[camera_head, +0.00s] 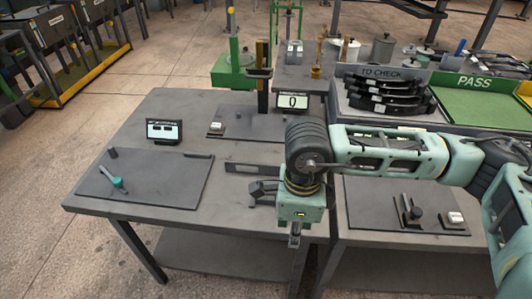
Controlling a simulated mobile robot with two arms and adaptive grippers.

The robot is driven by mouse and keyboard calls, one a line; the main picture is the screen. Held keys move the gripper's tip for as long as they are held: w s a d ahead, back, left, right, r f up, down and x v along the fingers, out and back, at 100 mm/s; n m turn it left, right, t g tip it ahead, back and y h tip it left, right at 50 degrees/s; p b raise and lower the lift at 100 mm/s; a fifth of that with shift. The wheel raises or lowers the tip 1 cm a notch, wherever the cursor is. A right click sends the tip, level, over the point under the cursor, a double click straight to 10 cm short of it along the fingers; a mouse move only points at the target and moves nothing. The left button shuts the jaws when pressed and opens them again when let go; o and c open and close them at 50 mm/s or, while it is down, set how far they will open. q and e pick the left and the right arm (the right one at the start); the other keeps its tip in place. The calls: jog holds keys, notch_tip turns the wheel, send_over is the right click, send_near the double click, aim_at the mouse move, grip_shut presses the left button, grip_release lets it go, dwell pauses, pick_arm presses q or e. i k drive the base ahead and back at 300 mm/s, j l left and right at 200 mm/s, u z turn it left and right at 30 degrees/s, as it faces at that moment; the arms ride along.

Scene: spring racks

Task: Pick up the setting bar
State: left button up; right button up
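My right arm comes in from the right, and its gripper (294,238) points down over the front edge of the grey table (150,140). Its fingers look small and close together, and I cannot tell whether they are open or shut. A dark flat bar (248,168) lies on the table just left of the wrist, its right end close to the arm. A dark notched piece (262,190) lies beside the gripper and is partly hidden by it. I cannot tell for sure which of these is the setting bar. My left gripper is not in view.
A dark board (150,185) with a green-tipped lever is at the left. A small display (164,131) and a "0" display (292,102) stand behind. Black curved parts (385,95) fill the "TO CHECK" tray, beside the green "PASS" tray (475,100). A board with small tools (405,210) is right.

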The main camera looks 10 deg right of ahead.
aim_at(245, 168)
jog(key=i, duration=0.9)
